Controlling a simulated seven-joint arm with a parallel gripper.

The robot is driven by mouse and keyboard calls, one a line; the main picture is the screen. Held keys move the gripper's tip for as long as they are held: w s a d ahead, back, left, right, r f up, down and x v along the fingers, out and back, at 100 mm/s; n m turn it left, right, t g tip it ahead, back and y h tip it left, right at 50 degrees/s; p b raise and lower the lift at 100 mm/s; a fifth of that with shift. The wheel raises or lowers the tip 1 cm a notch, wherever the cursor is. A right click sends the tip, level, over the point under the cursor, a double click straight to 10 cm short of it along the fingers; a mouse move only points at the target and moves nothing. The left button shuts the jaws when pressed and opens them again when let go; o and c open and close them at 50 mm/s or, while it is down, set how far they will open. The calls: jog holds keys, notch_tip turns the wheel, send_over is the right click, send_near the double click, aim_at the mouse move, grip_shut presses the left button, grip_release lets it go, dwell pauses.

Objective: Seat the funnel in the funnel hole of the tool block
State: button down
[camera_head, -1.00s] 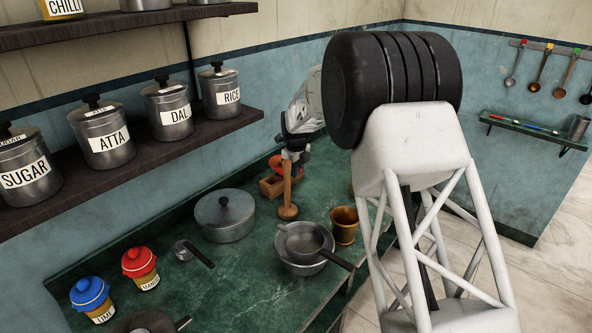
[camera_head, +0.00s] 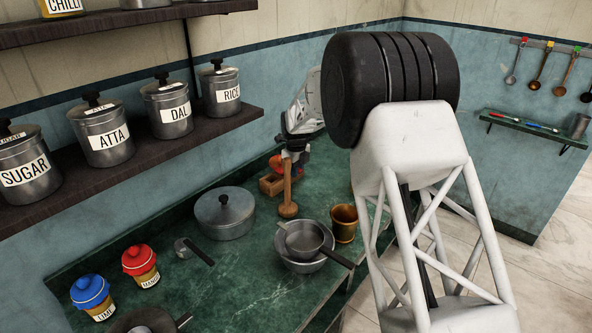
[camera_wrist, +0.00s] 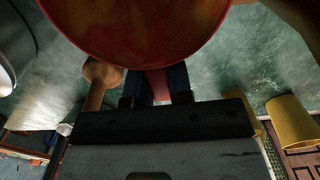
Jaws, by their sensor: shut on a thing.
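My gripper (camera_wrist: 158,88) is shut on the funnel's narrow part, and the funnel's wide red body (camera_wrist: 145,25) fills the top of the wrist view. In the head view my gripper (camera_head: 296,156) is low over the far part of the counter, partly behind a wooden masher. A red rounded shape (camera_head: 276,162) shows left of it, probably the funnel. Just below that is a small wooden block (camera_head: 269,186), which may be the tool block. Its hole is not visible, so I cannot tell whether the funnel touches it.
The wooden masher (camera_head: 288,208) stands upright close to my gripper. A lidded pot (camera_head: 224,215) is to the left, with a saucepan in a bowl (camera_head: 303,263) and a brass cup (camera_head: 344,222) nearer. The shelf with canisters (camera_head: 150,140) overhangs the left side.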

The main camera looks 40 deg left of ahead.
jog(key=c, duration=0.9)
grip_release()
jog(key=shift+c, duration=0.2)
jog(key=shift+r, duration=0.1)
jog(key=shift+r, duration=3.75)
